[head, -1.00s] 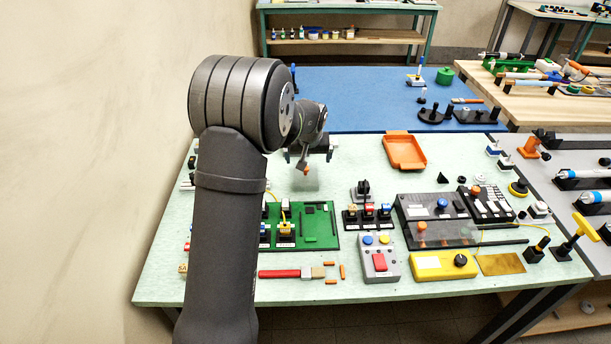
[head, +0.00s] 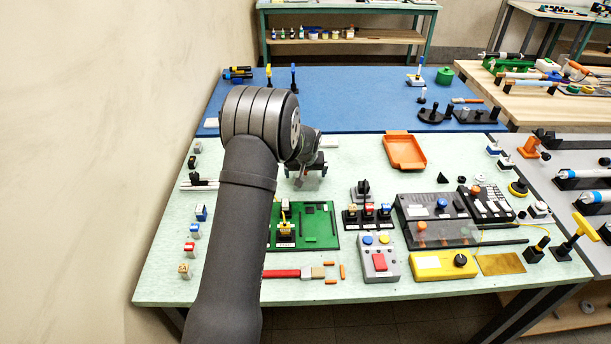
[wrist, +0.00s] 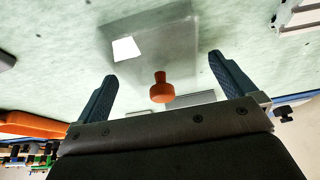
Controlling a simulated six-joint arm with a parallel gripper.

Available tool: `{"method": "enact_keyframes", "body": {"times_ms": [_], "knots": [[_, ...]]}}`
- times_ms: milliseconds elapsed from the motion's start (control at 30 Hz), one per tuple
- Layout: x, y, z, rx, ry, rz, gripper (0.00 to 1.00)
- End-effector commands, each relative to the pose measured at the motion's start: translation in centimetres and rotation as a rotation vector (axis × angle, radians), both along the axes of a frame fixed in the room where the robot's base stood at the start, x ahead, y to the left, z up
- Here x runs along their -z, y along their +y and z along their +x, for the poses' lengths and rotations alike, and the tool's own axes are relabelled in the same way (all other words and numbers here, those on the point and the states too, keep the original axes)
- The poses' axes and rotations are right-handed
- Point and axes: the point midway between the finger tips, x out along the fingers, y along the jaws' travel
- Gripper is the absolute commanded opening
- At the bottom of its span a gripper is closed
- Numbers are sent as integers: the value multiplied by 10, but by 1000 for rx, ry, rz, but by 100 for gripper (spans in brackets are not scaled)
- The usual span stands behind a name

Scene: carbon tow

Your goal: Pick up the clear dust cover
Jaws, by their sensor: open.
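The clear dust cover (wrist: 182,38) shows in the wrist view as a see-through, boxy shape on the pale green bench, with an orange knob (wrist: 161,90) on top. The knob lies between the two blue-grey fingers of my gripper (wrist: 162,68), with a gap on each side. My gripper is open and holds nothing. In the head view my gripper (head: 305,172) is low over the back left part of the bench, pointing down. The cover is faint there and partly hidden by my gripper.
An orange tray (head: 404,152) lies to the right of my gripper. A green circuit board (head: 318,226) lies in front of it, with a black block of switches (head: 367,215) beside it. A blue mat (head: 350,92) lies behind. Small parts line the left edge.

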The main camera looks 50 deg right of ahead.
Motion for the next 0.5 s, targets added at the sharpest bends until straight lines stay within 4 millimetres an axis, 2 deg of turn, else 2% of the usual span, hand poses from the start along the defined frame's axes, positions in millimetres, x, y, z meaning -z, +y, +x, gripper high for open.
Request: {"method": "enact_keyframes", "body": {"times_ms": [167, 300, 400, 500], "knots": [[0, 0, 0, 0, 0, 0, 98], [0, 0, 0, 0, 0, 0, 71], [0, 0, 0, 0, 0, 0, 54], [0, 0, 0, 0, 0, 0, 54]]}}
